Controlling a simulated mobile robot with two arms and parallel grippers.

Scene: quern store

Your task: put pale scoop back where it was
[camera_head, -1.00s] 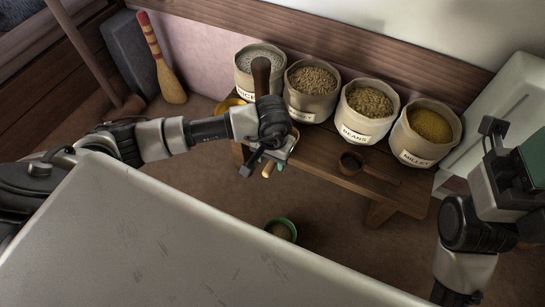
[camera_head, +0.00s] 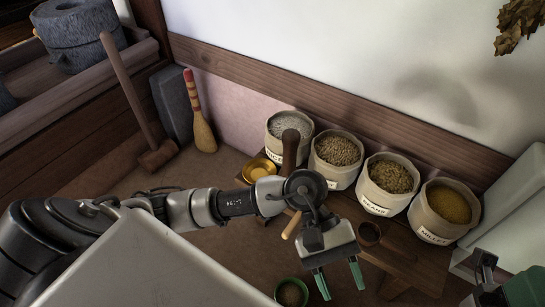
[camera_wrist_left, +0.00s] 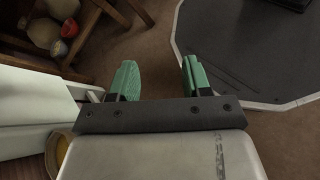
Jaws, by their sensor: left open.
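A pale wooden handle (camera_head: 291,225), likely the pale scoop's, shows at the front of the low bench (camera_head: 398,268). My left arm hides the rest, so I cannot see its bowl. My left gripper (camera_head: 338,278) is open and empty, pointing down in front of the bench, to the right of that handle. In the left wrist view its green fingers (camera_wrist_left: 158,80) are apart with only floor between them. A dark scoop (camera_head: 370,236) lies on the bench. My right gripper (camera_head: 487,268) is partly visible at the lower right; its jaws are unclear.
Labelled sacks line the bench: rice (camera_head: 290,124) with a brown handle upright before it, another grain (camera_head: 337,150), beans (camera_head: 388,180) and millet (camera_head: 447,205). A gold dish (camera_head: 260,170) stands left. A green bowl (camera_head: 291,292) is on the floor. A brush (camera_head: 201,130) leans behind.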

